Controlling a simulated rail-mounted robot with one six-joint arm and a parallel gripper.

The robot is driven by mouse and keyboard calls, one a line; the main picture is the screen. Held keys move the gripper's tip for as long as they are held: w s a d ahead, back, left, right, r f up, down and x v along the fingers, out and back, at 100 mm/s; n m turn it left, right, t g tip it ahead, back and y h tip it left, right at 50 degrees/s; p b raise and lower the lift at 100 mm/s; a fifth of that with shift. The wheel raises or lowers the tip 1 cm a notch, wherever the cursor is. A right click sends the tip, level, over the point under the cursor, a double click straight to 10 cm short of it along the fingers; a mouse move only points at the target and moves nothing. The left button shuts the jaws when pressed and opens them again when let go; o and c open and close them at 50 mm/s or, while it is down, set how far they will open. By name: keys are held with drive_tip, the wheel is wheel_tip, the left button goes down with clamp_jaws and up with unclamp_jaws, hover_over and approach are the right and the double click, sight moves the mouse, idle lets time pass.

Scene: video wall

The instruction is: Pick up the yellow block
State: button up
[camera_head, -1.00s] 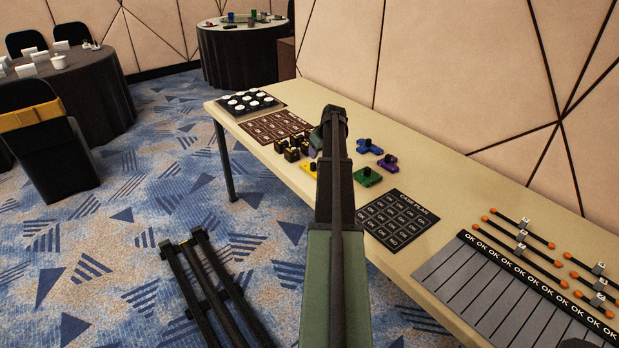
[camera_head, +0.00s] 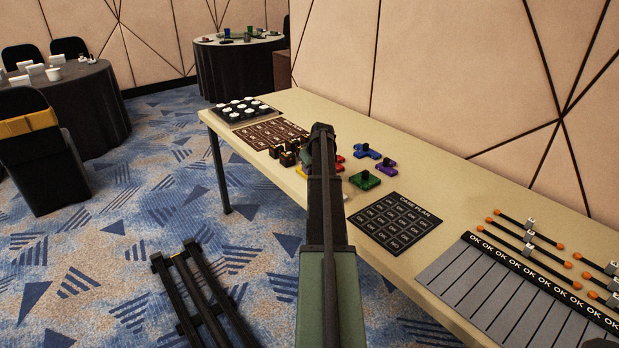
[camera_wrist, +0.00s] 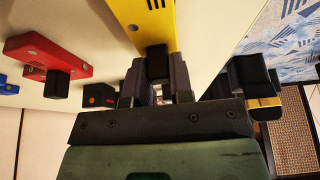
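The yellow block (camera_wrist: 150,22) is at the top of the wrist view, with its black knob (camera_wrist: 157,62) pointing toward my gripper. My gripper (camera_wrist: 159,78) has a finger close on each side of the knob. I cannot tell whether the fingers press on it or leave a small gap. In the head view, my own arm covers most of the yellow block, and my fingertips do not show clearly.
A red block (camera_wrist: 50,50) lies beside the yellow one in the wrist view. A green block (camera_head: 365,180), a blue block (camera_head: 367,151) and a purple block (camera_head: 387,169) lie nearby on the table (camera_head: 440,180). A case plan card (camera_head: 397,222) lies in front.

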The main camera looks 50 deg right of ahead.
clamp_jaws()
wheel_tip(320, 180, up, 20)
drive_tip(key=p, duration=2)
